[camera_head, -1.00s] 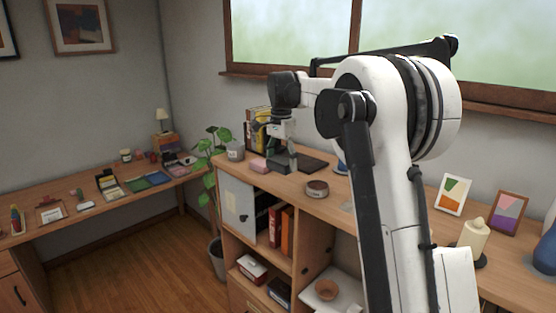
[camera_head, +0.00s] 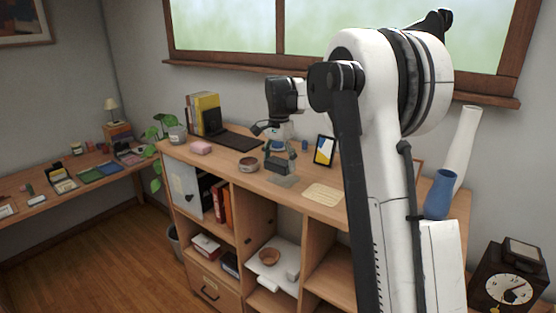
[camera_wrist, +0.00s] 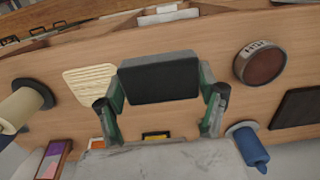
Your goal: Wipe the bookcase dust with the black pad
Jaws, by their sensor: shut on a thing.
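The black pad (camera_wrist: 158,80) is held between the two fingers of my gripper (camera_wrist: 160,90) in the wrist view. In the head view my gripper (camera_head: 279,152) points down over the bookcase top (camera_head: 222,172), with the dark pad (camera_head: 278,168) beneath it. A pale grey dust patch (camera_head: 284,181) lies on the bookcase top just below and in front of the pad. Whether the pad touches the surface I cannot tell. In the wrist view the pad hides the wood under it.
A round tin (camera_head: 248,166) stands left of the gripper and a cream ridged slab (camera_head: 324,194) lies to the right. A picture frame (camera_head: 324,150), a small blue object (camera_head: 305,145) and a dark flat board (camera_head: 237,140) stand or lie behind. Bare wood lies between them.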

